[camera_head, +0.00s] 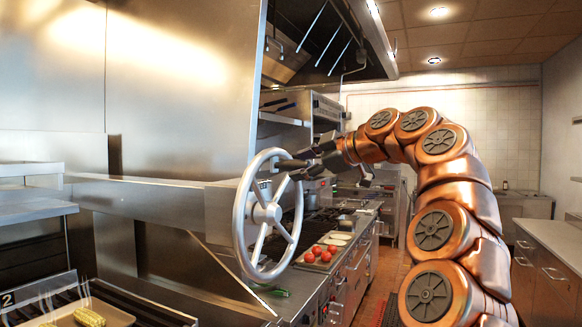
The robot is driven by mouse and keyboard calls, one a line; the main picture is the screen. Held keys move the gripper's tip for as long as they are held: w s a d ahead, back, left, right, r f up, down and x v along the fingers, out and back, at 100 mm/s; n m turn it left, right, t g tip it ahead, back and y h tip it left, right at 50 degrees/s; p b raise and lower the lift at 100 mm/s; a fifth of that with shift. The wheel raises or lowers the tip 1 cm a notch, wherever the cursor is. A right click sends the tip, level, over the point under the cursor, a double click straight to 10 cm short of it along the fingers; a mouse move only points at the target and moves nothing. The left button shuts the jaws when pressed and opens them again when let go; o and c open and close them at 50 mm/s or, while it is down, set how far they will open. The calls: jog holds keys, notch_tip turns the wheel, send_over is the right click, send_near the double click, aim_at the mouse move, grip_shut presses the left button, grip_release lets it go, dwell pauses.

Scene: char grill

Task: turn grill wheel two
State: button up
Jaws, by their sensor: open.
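A large silver spoked wheel (267,212) stands upright beside the end of the metal counter, in the middle of the view. A short dark rod, which looks like a handle, sticks out from near the top of its rim toward the right. My gripper (318,163) is open at the upper right of the wheel, around or right beside this rod. I cannot tell whether the fingers touch it. My copper arm curves in from the right. A label with the number 2 (8,299) shows at the lower left.
A tray with corn (92,316) lies on the grill at the lower left. A tray of tomatoes (322,255) sits on the stove counter behind the wheel. A tall steel panel (180,90) rises behind. A counter (552,245) stands on the right, with floor between.

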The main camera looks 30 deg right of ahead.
aim_at(291, 168)
jog(key=shift+p+x, duration=0.4)
jog(key=shift+x, duration=1.5)
grip_shut()
